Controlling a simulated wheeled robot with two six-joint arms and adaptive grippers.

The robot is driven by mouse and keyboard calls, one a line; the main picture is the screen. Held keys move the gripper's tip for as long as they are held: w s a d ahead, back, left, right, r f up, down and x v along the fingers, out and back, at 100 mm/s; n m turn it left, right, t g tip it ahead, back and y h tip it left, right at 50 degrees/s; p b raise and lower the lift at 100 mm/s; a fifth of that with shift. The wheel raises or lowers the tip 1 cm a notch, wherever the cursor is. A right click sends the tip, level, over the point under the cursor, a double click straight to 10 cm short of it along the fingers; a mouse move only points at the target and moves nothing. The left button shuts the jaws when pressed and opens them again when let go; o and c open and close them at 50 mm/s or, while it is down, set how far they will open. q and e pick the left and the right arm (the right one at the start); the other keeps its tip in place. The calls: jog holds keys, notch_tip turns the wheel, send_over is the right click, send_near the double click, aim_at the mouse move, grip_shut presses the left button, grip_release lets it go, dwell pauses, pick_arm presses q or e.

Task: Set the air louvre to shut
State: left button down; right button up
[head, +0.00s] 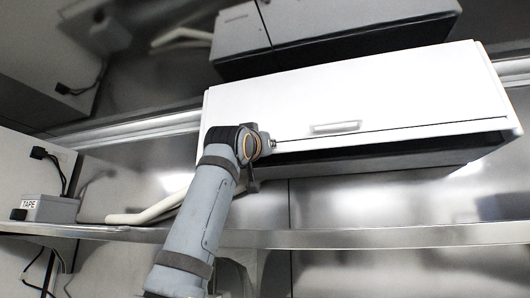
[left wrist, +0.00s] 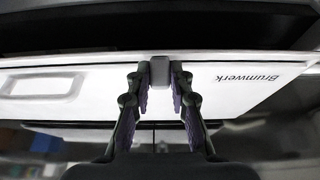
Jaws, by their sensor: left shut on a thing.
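The white air unit (head: 355,95) is mounted on the wall, with a long front panel and a dark band (head: 390,147) below its lower edge. Which part of that edge is the louvre is hard to tell. My left gripper (head: 268,146) is at the lower left of the unit's front. In the left wrist view, my left gripper (left wrist: 159,82) is shut on a small grey tab (left wrist: 159,70) at the panel edge. The unit (left wrist: 235,82) appears upside down there, with its lettering inverted. In the head view, the arm and fingers hide the tab. My right gripper is not in view.
A metal shelf edge (head: 390,236) runs across below the unit. A box marked TAPE (head: 52,208) and a pale pipe (head: 150,211) are at the left. A grey cabinet (head: 335,25) shows above. The space in front of the unit's right half is clear.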

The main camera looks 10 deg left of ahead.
pick_arm(q)
jog(key=c, duration=1.2)
grip_release()
